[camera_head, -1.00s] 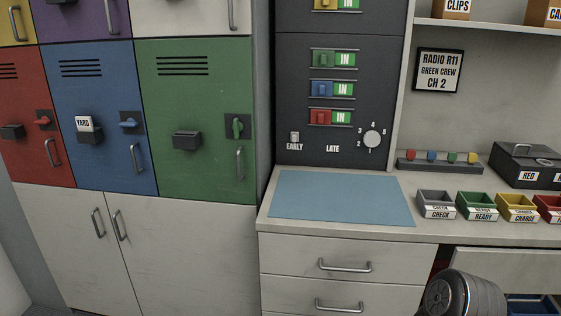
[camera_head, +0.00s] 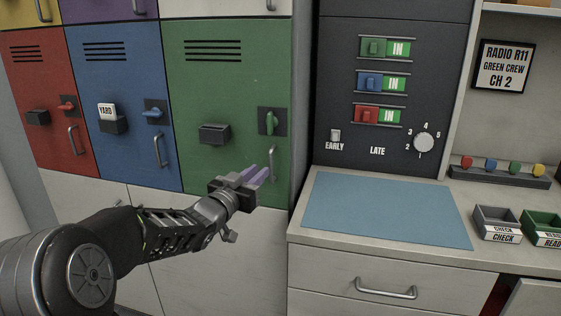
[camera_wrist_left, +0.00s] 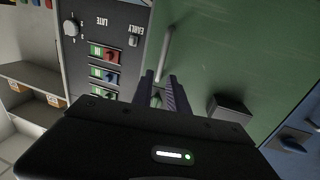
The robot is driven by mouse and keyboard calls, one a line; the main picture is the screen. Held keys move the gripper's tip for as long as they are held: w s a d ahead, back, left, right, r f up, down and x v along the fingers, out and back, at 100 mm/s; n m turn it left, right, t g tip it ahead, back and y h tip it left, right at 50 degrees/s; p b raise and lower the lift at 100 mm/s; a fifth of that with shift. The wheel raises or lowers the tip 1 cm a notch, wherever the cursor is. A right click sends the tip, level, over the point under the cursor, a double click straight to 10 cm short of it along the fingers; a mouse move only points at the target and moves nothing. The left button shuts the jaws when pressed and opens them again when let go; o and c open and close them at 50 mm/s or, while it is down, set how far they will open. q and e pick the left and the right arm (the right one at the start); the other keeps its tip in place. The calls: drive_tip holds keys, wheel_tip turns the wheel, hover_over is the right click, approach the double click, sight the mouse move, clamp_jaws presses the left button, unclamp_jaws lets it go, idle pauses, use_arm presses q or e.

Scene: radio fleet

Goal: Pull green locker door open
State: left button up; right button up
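The green locker door (camera_head: 228,85) is shut, flush with its neighbours. It has vents at the top, a dark empty-looking holder, a green upright latch knob (camera_head: 270,122) on a dark plate, and a vertical metal handle (camera_head: 273,163) at its right side. My left gripper (camera_head: 261,174) is open, its two purple-grey fingers pointing at the handle's lower part. In the left wrist view, the handle (camera_wrist_left: 166,52) shows just beyond the parted fingertips (camera_wrist_left: 160,76) of my left gripper; nothing is held. Whether the fingers touch the handle cannot be told. My right gripper is not in view.
Blue (camera_head: 120,70) and red (camera_head: 40,100) lockers stand to the left, all shut. A dark panel (camera_head: 350,160) with switches and a dial is on the right. Below it, a counter with a blue mat (camera_head: 390,208) juts out beside the green locker.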

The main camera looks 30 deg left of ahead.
sight(270, 162)
use_arm(q)
drive_tip(key=shift+w, duration=0.2)
drive_tip(key=w, duration=0.5)
drive_tip(key=w+a, duration=0.1)
drive_tip(key=w, duration=0.1)
drive_tip(key=shift+w+a+p, duration=0.1)
drive_tip(key=shift+w+p, duration=0.1)
drive_tip(key=shift+p, duration=0.2)
clamp_jaws()
idle(1.1)
